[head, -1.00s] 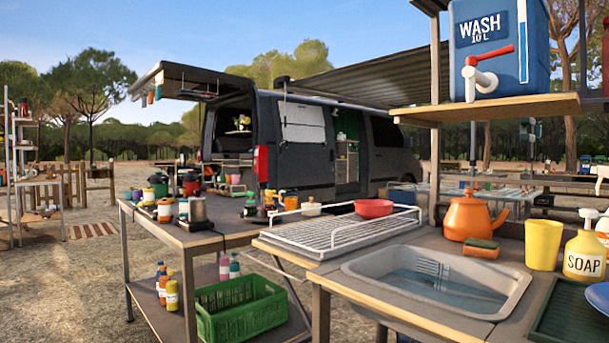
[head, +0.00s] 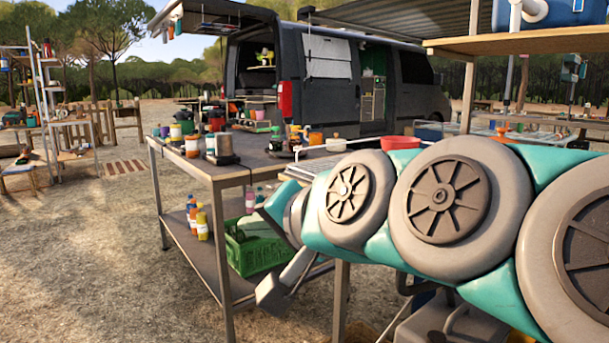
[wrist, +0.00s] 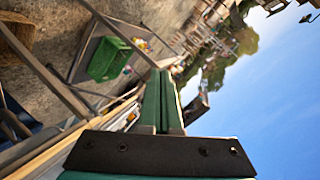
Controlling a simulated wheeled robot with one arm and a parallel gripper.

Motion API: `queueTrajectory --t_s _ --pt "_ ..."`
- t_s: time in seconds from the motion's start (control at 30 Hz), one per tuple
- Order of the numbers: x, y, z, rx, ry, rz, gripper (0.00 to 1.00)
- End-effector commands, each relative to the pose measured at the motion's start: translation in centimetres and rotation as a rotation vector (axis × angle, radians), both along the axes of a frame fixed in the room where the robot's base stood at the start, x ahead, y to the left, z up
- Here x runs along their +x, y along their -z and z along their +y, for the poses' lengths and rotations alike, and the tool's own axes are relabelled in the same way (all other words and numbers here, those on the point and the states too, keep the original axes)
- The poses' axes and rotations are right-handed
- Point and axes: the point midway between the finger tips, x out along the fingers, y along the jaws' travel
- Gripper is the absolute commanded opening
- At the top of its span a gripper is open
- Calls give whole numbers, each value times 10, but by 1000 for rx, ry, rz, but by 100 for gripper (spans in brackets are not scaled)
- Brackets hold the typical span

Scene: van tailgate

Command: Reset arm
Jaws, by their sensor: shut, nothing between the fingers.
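My gripper shows in the wrist view (wrist: 162,85), its two green fingers lying together, shut and empty. The wrist view is tilted on its side, with open sky to the right of the fingers and the counter edge below left. In the head view my teal and grey arm stretches from the right edge toward the middle, across the counter. I cannot make out the fingertips clearly there. The arm hides the sink area and most of the dish rack (head: 305,168).
A metal-legged table (head: 225,176) with pots and jars stands left of my arm. A green crate (head: 262,256) and several bottles (head: 200,222) sit on its lower shelf. A red bowl (head: 401,142) shows just above the arm. The dark van (head: 325,92) stands behind.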

Motion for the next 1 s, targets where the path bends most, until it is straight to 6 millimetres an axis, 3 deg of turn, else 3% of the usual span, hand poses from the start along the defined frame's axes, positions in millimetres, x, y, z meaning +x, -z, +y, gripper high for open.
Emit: queueTrajectory --t_s 0.03,0.1,0.27,0.4,0.5,0.6,0.73,0.83,1.0 --pt "-1 34 -11 -87 -5 48 0" --pt "-6 80 -27 -208 -23 118 0" --pt "-35 175 -74 -455 -83 299 0" --pt "-79 246 -123 -640 -158 491 0" --pt "-119 285 -157 -742 -223 636 0" --pt "-156 309 -184 -812 -285 761 0" --pt "-192 325 -206 -861 -348 874 0" --pt "-204 329 -214 -876 -369 912 0" --pt "-207 330 -216 -880 -376 921 0"
